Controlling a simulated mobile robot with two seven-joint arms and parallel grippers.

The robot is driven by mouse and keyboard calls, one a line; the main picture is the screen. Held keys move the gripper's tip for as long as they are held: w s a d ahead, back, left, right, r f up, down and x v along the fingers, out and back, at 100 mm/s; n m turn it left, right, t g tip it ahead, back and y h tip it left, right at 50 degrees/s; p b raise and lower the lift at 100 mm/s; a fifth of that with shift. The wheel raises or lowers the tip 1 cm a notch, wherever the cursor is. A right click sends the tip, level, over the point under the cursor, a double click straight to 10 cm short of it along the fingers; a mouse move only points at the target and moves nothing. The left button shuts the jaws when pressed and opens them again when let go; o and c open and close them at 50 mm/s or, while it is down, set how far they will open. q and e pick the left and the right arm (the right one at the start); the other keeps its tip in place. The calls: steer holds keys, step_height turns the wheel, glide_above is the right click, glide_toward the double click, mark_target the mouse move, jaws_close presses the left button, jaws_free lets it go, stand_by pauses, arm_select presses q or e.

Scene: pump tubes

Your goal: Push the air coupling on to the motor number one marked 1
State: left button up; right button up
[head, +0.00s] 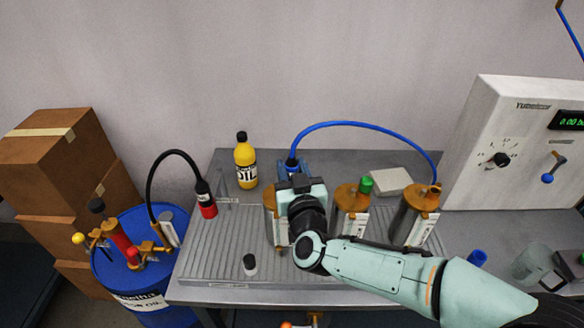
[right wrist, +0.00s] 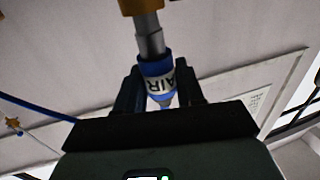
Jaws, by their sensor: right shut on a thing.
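Three brass motors with white labels stand in a row on the grey bench: left (head: 269,215), middle (head: 350,212) and right (head: 413,214). Their numbers are too small to read. My right gripper (head: 291,173) is over the left motor and hides much of it. In the right wrist view its fingers (right wrist: 158,82) are shut on the blue air coupling (right wrist: 158,70) with a white AIR label. The coupling lines up with a grey stepped nozzle (right wrist: 150,38) under a brass part. I cannot tell whether it is fully seated. My left gripper is out of view.
A blue hose (head: 365,125) arches from the coupling to the right motor. A yellow oil bottle (head: 245,164) and a red-and-black coupling (head: 206,200) stand left. A white gauge panel (head: 505,125) stands right.

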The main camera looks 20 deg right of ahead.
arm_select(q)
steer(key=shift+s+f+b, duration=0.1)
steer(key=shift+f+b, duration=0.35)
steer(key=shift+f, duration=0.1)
arm_select(e)
steer(key=shift+f, duration=0.7)
steer(key=o, duration=1.2)
steer(key=shift+s, duration=0.7)
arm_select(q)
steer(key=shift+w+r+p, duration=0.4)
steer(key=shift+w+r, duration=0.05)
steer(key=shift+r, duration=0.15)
arm_select(e)
steer(key=s, duration=1.2)
steer(key=shift+a, duration=0.4)
